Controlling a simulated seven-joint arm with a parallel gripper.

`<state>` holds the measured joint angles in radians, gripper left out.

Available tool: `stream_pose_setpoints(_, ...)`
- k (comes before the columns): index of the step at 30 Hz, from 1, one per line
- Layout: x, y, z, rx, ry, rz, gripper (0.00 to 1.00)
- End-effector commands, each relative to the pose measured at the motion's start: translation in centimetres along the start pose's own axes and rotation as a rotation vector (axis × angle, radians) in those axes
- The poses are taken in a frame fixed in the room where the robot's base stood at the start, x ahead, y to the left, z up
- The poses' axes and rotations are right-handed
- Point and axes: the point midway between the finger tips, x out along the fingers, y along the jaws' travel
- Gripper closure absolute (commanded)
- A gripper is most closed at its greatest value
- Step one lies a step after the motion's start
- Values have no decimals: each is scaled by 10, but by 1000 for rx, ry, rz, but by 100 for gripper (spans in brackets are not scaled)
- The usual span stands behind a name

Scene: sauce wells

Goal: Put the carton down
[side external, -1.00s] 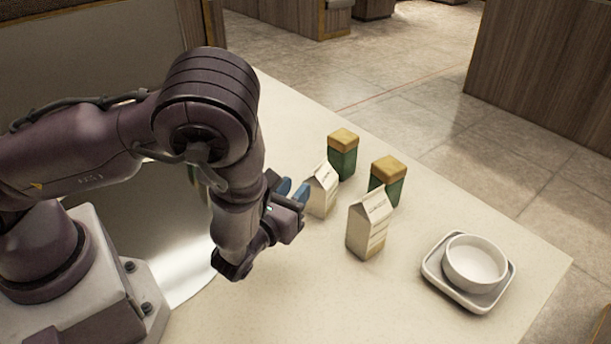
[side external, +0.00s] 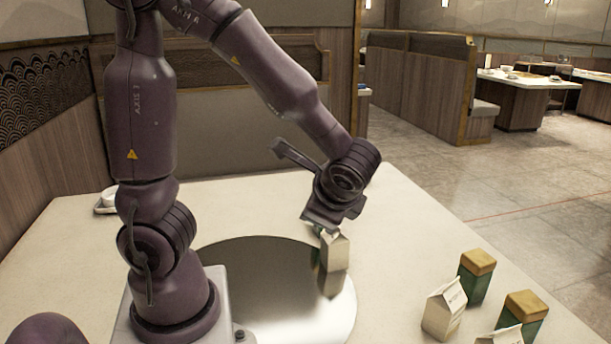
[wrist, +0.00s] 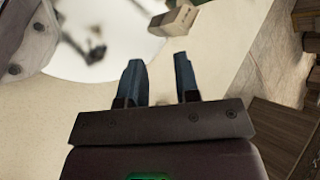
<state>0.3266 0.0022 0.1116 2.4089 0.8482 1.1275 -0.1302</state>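A cream gable-top carton (side external: 334,252) stands upright on the shiny round disc (side external: 225,262), near its right part, with its reflection below it. My gripper (side external: 322,227) is just above and beside the carton's top in the side view; its fingers are mostly hidden there. In the wrist view my gripper (wrist: 158,63) shows two blue fingers spread apart with nothing between them. The carton (wrist: 174,20) lies beyond the fingertips there, apart from them, at the disc's edge.
Two more cream cartons (side external: 444,309) (side external: 499,337) and two green boxes with tan lids (side external: 477,276) (side external: 525,311) stand on the pale table at the lower right. A white dish (side external: 108,199) sits at the far left. The table behind the disc is clear.

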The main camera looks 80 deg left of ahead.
Motion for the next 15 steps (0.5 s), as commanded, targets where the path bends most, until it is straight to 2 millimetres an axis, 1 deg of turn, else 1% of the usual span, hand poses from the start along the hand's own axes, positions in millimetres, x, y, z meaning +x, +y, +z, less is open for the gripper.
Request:
stream_pose_setpoints(1,-9,2,10,-107,70,87,70)
stream_pose_setpoints(3,-23,8,20,-243,169,207,70)
stream_pose_setpoints(6,-47,14,30,-425,325,352,70)
stream_pose_setpoints(9,-71,16,36,-574,475,459,70)
stream_pose_setpoints(12,-90,16,41,-681,595,527,70)
stream_pose_setpoints(15,-103,15,45,-743,671,566,70)
